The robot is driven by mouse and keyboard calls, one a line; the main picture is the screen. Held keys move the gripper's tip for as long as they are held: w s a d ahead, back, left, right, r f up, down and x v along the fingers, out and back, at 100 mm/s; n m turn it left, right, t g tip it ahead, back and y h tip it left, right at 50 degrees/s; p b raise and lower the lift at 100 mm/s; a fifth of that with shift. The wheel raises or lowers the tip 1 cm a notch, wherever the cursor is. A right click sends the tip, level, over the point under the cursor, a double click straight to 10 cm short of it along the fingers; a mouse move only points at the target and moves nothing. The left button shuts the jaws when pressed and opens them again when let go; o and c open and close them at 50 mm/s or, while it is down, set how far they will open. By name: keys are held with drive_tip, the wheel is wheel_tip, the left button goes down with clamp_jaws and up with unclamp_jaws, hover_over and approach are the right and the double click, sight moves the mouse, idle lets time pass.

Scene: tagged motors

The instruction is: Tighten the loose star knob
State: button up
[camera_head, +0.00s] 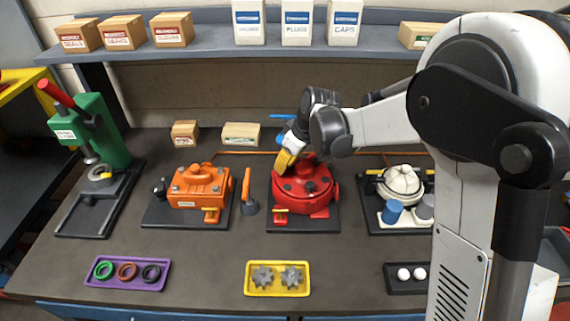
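A round red motor (288,205) sits on a dark base plate in the middle of the bench. Small dark knobs or caps (310,187) show on its top; I cannot tell which part is a star knob or whether one is loose. My gripper (290,168) is bent down over the back left of the red motor's top, and a yellow patch shows beside it. Its fingertips are too small and partly hidden, so I cannot tell whether it is open, or touching the motor.
An orange motor (200,183) stands to the left, a white domed unit (402,180) to the right, and a green press (100,130) at far left. Purple (127,284), yellow (277,292) and black (393,288) trays lie in front. Boxes line the shelf (200,48) above.

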drive_tip(key=o, duration=0.5)
drive_tip(key=shift+r, duration=0.1)
drive_tip(key=v, duration=1.1)
drive_tip(key=shift+s+d+r, duration=0.1)
drive_tip(key=shift+s+r, duration=0.05)
drive_tip(key=shift+r, duration=0.25)
